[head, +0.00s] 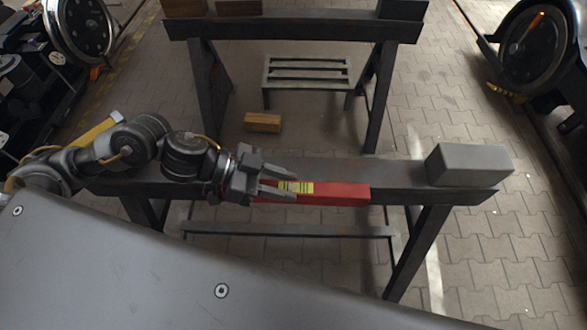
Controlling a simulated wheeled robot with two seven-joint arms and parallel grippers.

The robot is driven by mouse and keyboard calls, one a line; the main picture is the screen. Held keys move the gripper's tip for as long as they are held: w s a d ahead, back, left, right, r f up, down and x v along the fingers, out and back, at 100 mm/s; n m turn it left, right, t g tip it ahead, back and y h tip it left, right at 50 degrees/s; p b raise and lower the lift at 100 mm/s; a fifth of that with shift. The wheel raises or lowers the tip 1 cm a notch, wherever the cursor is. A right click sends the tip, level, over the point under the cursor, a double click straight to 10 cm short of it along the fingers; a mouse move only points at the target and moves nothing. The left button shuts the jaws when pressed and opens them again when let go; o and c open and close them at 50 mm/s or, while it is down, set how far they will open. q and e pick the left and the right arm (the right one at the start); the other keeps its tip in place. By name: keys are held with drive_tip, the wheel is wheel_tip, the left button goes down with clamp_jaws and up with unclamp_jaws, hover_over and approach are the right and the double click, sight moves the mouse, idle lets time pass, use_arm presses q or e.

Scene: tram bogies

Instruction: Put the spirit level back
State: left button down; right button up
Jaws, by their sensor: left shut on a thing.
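The spirit level (340,194) is a red bar with a yellow striped patch near its left part. It lies lengthwise along the front edge of the near dark trestle beam (400,176). I cannot tell whether it rests on the beam or is held just above it. My left gripper (293,186) comes in from the left and is shut on the level around the yellow patch. The gripper hides the level's left end. My right gripper is not in view.
A grey block (468,164) sits on the beam's right end. A second trestle (300,29) stands behind, with blocks on top. A wooden block (263,122) and a low slatted stand (308,72) are on the paved floor between. Wheeled bogies (535,50) flank both sides.

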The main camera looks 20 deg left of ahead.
use_arm(q)
drive_tip(key=shift+w+a+t, duration=0.15)
drive_tip(key=shift+t, duration=0.15)
drive_tip(key=shift+w+a+f, duration=0.1)
drive_tip(key=shift+w+f, duration=0.05)
drive_tip(key=shift+w, duration=0.1)
drive_tip(key=w+a+f, duration=0.1)
drive_tip(key=w+f, duration=0.1)
drive_tip(key=w, duration=0.2)
drive_tip(key=w+a+f, duration=0.1)
drive_tip(key=w+f, duration=0.2)
drive_tip(key=w, duration=0.1)
drive_tip(key=w+a+f, duration=0.1)
drive_tip(key=w+f, duration=0.2)
drive_tip(key=w, duration=0.1)
drive_tip(key=shift+a+f, duration=0.25)
drive_tip(key=shift+a, duration=0.05)
drive_tip(key=shift+w+a+f, duration=0.15)
drive_tip(key=shift+w+f, duration=0.3)
drive_tip(key=shift+f, duration=0.2)
drive_tip(key=shift+f+p, duration=0.35)
drive_tip(key=shift+f, duration=1.2)
